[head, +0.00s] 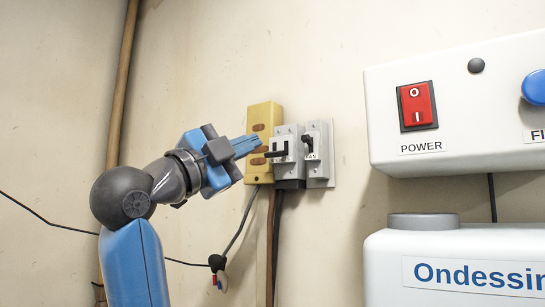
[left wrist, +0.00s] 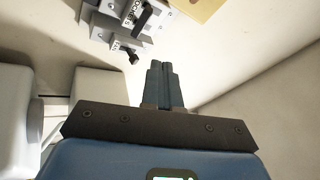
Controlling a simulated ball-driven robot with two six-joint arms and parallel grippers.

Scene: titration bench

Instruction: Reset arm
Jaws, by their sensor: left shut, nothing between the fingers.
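My left gripper (head: 245,146) is raised in front of the wall, just left of the grey switch boxes in the head view. Its blue fingers are shut and hold nothing. In the left wrist view the closed fingertips (left wrist: 160,68) point toward the switches. A grey switch box (head: 288,150) with a black lever stands on the wall, and a narrower switch box (head: 318,152) with a black knob is beside it. Both also show at the top of the left wrist view (left wrist: 135,20). I cannot tell from the head view whether the fingers touch the lever. My right gripper is not in view.
A yellow wall plate (head: 263,115) is behind the fingers. A white unit with a red power switch (head: 417,106) and blue button (head: 535,87) is at right, above a white container (head: 440,275). A black cable (head: 50,222) and brown pipe (head: 122,80) run along the wall.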

